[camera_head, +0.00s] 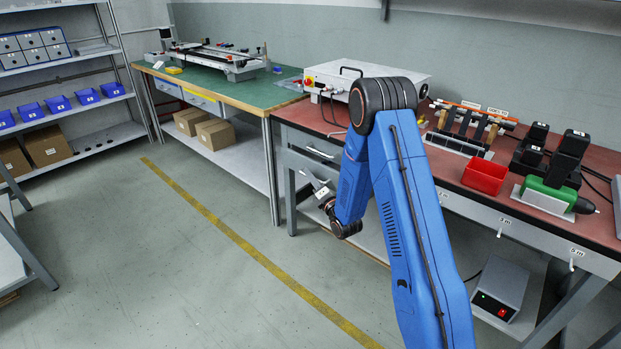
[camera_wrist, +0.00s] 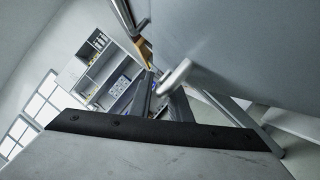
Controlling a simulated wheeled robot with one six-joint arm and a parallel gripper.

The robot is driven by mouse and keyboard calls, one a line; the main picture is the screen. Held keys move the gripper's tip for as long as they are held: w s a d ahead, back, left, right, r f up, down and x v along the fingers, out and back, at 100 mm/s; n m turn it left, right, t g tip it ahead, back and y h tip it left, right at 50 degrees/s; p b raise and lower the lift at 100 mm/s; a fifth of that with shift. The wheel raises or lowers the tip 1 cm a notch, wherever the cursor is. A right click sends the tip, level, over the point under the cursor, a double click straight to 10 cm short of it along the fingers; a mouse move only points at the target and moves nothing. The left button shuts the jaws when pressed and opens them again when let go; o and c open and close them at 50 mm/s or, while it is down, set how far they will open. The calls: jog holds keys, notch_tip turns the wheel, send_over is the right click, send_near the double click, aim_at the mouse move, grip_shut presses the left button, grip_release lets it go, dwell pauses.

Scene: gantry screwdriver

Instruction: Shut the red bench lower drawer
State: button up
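The red bench (camera_head: 460,190) stands at the right. A grey drawer front with a bar handle (camera_head: 320,152) shows under its left end. My gripper (camera_head: 316,188) is low in front of this drawer area, at the end of my blue arm. The gripper and arm hide much of the lower drawer, so I cannot tell how far out it stands. In the wrist view a large grey panel (camera_wrist: 235,50) fills the upper right, with a silver handle (camera_wrist: 173,78) close by.
A green bench (camera_head: 245,95) with cardboard boxes (camera_head: 205,128) on its lower shelf stands left of the red bench. A red bin (camera_head: 485,176) and a green screwdriver (camera_head: 549,192) are on the red top. A grey box (camera_head: 499,288) sits below.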

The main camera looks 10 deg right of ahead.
aim_at(319, 172)
grip_shut()
jog(key=shift+w+d, duration=0.65)
jog(key=shift+d, duration=0.25)
jog(key=shift+w+d, duration=0.65)
jog(key=shift+d, duration=0.25)
grip_release()
jog(key=shift+d, duration=0.15)
